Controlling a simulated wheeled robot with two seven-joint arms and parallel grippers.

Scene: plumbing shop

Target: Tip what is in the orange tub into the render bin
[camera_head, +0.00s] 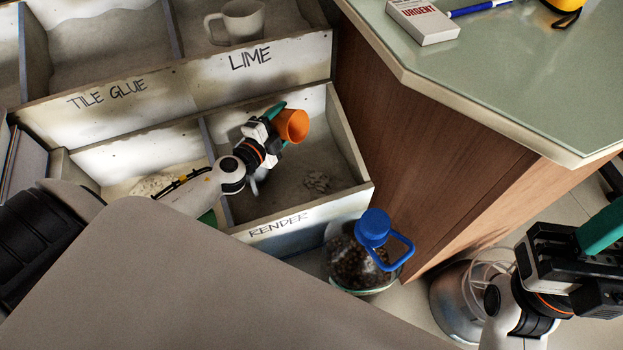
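The orange tub (292,125) is held over the render bin (280,228), which is labelled RENDER on its front board. My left gripper (279,126) is shut on the tub, with a teal finger on either side. The tub looks tilted, with its mouth toward the right; I cannot see whether anything is in it. A small heap of grey lumps (317,181) lies on the bin's floor, below and right of the tub. My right gripper (603,238) is at the right edge, partly out of frame, with one teal finger showing.
Bins labelled TILE GLUE (107,93) and LIME (250,58) stand behind; a mug (238,22) sits in the lime one. A counter (500,80) with a white box (423,20) is at right.

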